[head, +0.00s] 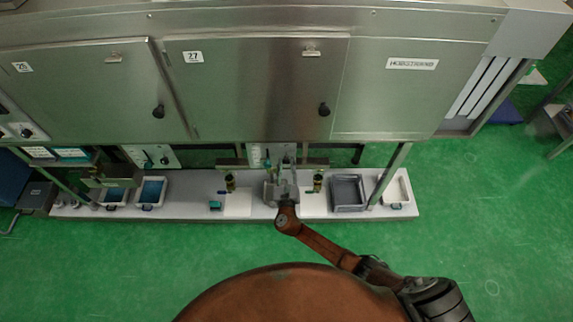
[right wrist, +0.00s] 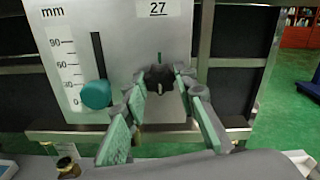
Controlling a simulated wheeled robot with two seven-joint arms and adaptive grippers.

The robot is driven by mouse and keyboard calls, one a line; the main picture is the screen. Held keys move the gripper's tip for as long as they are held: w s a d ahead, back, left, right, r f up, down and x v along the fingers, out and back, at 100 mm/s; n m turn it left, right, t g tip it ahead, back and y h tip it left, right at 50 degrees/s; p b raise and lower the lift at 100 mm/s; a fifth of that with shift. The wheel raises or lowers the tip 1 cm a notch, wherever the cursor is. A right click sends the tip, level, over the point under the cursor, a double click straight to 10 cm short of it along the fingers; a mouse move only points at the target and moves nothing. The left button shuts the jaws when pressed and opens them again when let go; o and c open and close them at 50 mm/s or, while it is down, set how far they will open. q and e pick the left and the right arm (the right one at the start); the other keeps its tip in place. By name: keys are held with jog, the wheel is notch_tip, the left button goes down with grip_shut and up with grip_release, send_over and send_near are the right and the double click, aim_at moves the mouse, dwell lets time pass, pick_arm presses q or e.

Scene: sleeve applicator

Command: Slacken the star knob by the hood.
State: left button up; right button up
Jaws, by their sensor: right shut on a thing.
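The dark star knob (right wrist: 160,76) sits on the grey panel (right wrist: 215,40) under the number 27 in the right wrist view. My right gripper (right wrist: 161,90) is shut on this knob, with its green-padded fingers on either side of it. In the head view my right gripper (head: 286,165) reaches over the bench to the panel below the steel hood (head: 255,85), and the knob cannot be made out there. My left gripper is not in view.
A teal slider knob (right wrist: 96,94) stands beside a mm scale, left of the star knob. The white bench (head: 335,211) holds a grey tray (head: 348,206), blue-lined trays (head: 151,206) and small dark-topped items. Green floor (head: 480,220) is clear on the right.

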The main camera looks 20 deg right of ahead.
jog(key=shift+f, duration=0.1)
jog(key=o, duration=1.2)
jog(key=shift+c, duration=0.2)
jog(key=v, duration=1.2)
